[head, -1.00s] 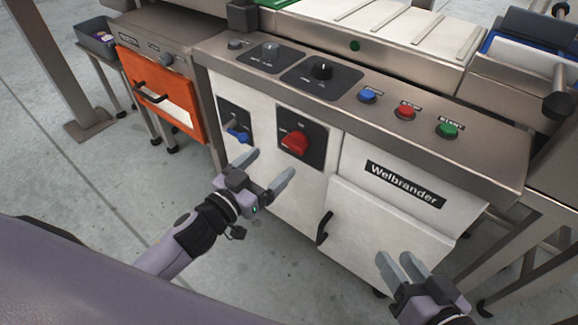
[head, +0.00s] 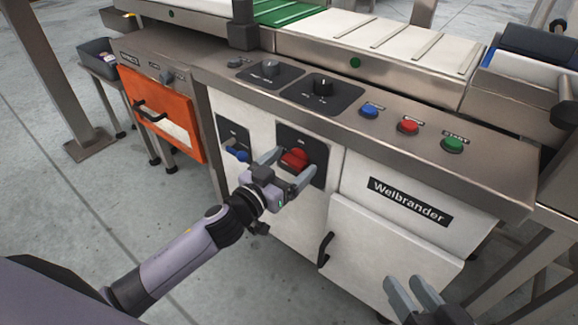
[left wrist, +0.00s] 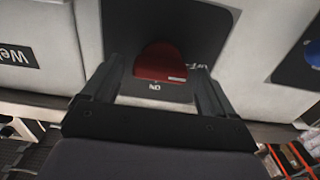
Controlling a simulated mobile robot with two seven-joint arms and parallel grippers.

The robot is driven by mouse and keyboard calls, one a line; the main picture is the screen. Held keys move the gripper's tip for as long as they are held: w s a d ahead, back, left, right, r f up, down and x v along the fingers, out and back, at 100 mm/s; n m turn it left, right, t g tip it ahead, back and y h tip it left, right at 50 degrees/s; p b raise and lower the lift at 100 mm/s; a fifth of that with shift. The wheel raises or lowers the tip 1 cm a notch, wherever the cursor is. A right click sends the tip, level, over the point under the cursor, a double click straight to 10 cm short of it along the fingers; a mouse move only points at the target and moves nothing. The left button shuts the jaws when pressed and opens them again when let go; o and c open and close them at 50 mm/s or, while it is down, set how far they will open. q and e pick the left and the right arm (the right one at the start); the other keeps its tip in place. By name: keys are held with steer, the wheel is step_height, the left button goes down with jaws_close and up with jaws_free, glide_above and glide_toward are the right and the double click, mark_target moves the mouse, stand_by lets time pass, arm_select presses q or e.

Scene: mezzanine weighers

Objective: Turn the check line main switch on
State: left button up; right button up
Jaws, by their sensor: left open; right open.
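The red rotary main switch (head: 294,160) sits on a dark plate (head: 318,142) on the white front of the Welbrander cabinet. In the left wrist view the red knob (left wrist: 160,62) lies between my finger tips, with the word "ON" on the plate near it. My left gripper (head: 283,168) is open, its fingers on either side of the red knob; I cannot tell whether they touch it. My right gripper (head: 412,292) is open and empty, low in front of the cabinet door, partly cut off by the frame's bottom edge.
A blue switch (head: 236,155) is just left of the red one. Above, the sloped panel has a black knob (head: 322,86) and blue, red and green buttons (head: 408,126). A black door handle (head: 325,249) sticks out below. An orange drawer (head: 160,113) stands left.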

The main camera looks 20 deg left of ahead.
arm_select(q)
steer(key=c, duration=1.1)
steer(key=shift+o, duration=0.2)
